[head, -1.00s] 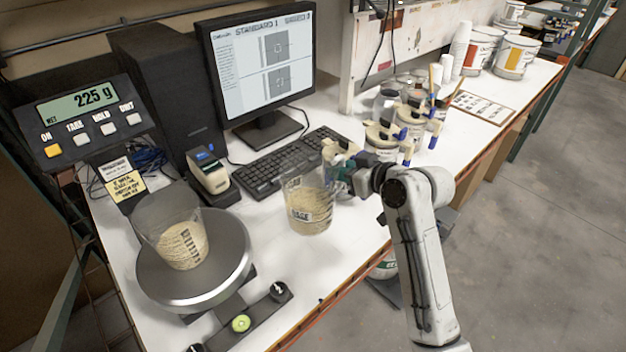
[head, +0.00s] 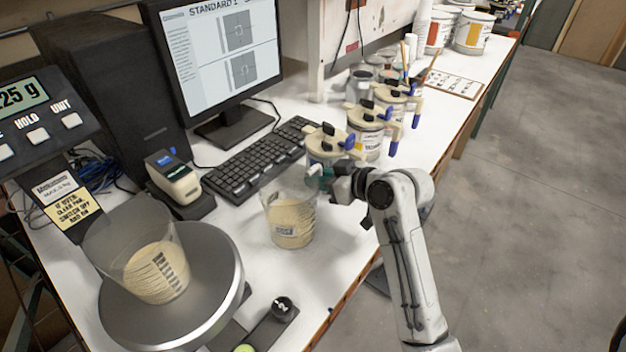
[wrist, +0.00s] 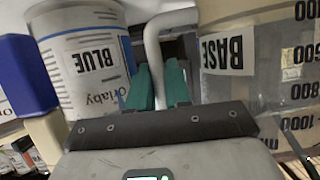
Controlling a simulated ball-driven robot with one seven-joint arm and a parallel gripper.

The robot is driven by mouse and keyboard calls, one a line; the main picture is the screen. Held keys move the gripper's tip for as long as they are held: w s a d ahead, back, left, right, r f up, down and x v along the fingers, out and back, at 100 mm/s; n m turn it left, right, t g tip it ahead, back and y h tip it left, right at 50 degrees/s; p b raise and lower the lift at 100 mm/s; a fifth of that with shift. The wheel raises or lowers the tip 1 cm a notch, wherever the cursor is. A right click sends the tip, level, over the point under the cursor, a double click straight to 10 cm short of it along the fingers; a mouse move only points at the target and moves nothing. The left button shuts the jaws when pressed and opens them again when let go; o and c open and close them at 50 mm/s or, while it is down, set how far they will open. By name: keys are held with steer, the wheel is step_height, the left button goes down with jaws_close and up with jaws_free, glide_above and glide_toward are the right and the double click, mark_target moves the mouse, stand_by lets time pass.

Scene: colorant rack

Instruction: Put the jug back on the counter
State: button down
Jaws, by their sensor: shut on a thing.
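The jug (head: 291,218) is a clear measuring jug with a "BASE" label and pale granular or creamy contents in its lower part. It is upright over the white counter (head: 345,235), in front of the keyboard; I cannot tell whether its bottom touches the counter. My gripper (head: 322,178) is at its right side, shut on its handle. In the wrist view the jug (wrist: 270,85) fills the right side, and its pale handle (wrist: 153,50) runs down between the green fingertips (wrist: 160,85).
A second jug (head: 157,272) with similar contents stands on the round scale (head: 215,300) at left. Several colorant cans with clamps, one labelled BLUE (wrist: 85,55), stand close behind my gripper. The keyboard (head: 255,165) lies behind the jug. The counter's front edge is close by.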

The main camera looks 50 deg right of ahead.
steer(key=shift+r, duration=0.2)
steer(key=c, duration=1.5)
jaws_free()
steer(key=shift+f, duration=0.25)
steer(key=shift+o, duration=0.8)
steer(key=shift+r, duration=0.25)
steer(key=b+v, duration=0.1)
steer(key=v, duration=1.1)
steer(key=shift+a+f, duration=0.1)
